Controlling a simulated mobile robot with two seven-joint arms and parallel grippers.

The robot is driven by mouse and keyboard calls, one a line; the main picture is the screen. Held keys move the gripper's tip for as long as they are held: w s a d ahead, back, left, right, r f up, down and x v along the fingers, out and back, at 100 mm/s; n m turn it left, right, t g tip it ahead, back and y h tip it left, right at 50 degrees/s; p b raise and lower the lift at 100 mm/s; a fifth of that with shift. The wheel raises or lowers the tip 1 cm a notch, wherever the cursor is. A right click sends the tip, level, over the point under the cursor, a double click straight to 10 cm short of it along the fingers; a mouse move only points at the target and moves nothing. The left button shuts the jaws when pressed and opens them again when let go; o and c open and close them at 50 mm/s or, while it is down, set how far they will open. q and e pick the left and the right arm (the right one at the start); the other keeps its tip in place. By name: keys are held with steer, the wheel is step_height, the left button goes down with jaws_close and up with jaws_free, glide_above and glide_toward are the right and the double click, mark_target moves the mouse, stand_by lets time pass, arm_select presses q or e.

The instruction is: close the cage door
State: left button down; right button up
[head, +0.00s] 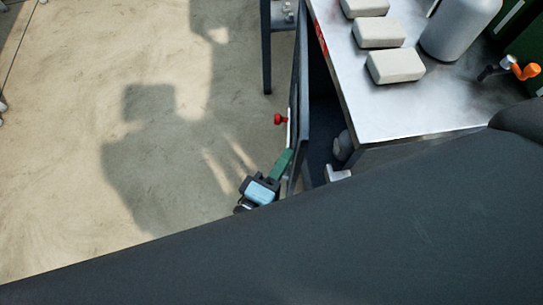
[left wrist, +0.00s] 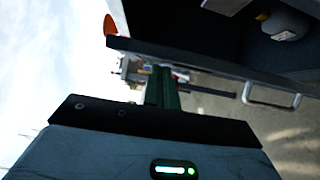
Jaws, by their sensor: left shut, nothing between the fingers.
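The cage door (head: 301,95) is a dark narrow panel seen nearly edge-on in the head view. It stands open, with a dark gap between it and the metal-topped cabinet. A red knob (head: 280,119) is on its left side. My left gripper (head: 286,157) has green fingers, shut and empty, close beside the door's near part; I cannot tell whether they touch it. In the left wrist view the fingers (left wrist: 163,82) point at a dark panel edge (left wrist: 205,63), with a metal handle (left wrist: 271,98) to the right. My right gripper is not in view.
The steel top (head: 440,105) carries several pale blocks (head: 396,66) and a grey cylinder (head: 460,25). A grey bottle (left wrist: 285,24) shows inside the dark compartment in the left wrist view. The floor (head: 75,110) left of the door is clear. A dark surface fills the head view's lower part.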

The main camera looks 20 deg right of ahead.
arm_select(q)
steer(key=shift+s+d, duration=0.2)
steer(key=shift+d, duration=0.25)
steer(key=shift+a, duration=0.1)
